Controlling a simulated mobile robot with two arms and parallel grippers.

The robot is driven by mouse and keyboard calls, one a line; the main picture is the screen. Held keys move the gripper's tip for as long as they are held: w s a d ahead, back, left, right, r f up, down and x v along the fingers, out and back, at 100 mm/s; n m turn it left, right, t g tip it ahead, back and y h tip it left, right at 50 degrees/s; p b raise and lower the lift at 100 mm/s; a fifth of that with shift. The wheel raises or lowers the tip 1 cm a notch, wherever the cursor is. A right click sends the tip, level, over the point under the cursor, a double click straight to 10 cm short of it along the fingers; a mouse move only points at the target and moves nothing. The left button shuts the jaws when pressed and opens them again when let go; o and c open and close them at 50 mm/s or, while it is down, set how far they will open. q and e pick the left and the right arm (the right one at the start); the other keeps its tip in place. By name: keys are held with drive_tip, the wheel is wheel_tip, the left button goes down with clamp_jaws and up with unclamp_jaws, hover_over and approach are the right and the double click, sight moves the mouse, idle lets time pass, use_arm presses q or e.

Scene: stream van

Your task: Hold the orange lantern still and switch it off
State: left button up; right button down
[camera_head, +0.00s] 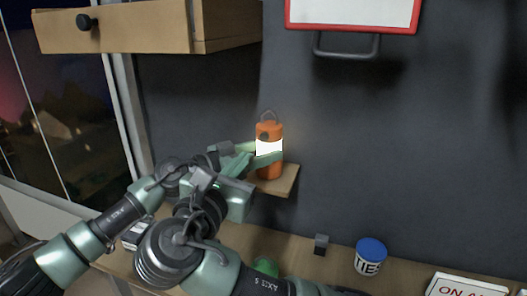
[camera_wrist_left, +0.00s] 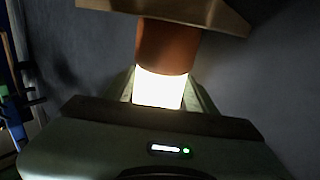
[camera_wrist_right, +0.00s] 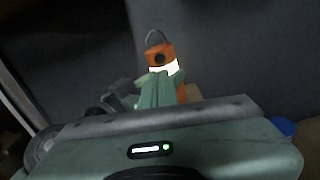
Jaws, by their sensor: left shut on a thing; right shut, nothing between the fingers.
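The orange lantern (camera_head: 269,130) stands upright on a small wooden shelf, its middle band glowing white. It has a wire loop handle on top and a dark round knob (camera_wrist_right: 160,59) on its orange upper part. My left gripper (camera_head: 266,159) is shut around the lantern at the lit band; the left wrist view shows the lantern (camera_wrist_left: 165,48) upside down between the fingers (camera_wrist_left: 165,90). My right gripper (camera_wrist_right: 157,78) is shut and empty, its fingertips in front of the lantern just below the knob. I cannot tell whether they touch it.
The small wooden shelf (camera_head: 284,183) is on the dark wall. A wooden cabinet (camera_head: 130,28) hangs above left, and a red-framed board (camera_head: 353,12) above right. The counter below holds a blue-lidded tub (camera_head: 370,257), a small grey block (camera_head: 321,243) and a lettered sign (camera_head: 465,286).

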use_arm(q)
drive_tip(key=shift+a, duration=0.1)
use_arm(e)
drive_tip(key=y, duration=0.8)
approach(263, 146)
drive_tip(key=shift+w+a+r+m+t+y, duration=0.3)
drive_tip(key=shift+w+y, duration=0.55)
drive_tip(key=shift+y, duration=0.25)
drive_tip(key=shift+w+a+r+m+t+y, duration=0.15)
drive_tip(key=shift+w+r+y, duration=0.15)
drive_tip(key=shift+w+y, duration=0.65)
drive_tip(key=shift+w+a+r+m+t+y, duration=0.3)
drive_tip(key=shift+w+y, duration=0.4)
drive_tip(key=shift+y, duration=0.55)
drive_tip(key=shift+d, duration=0.1)
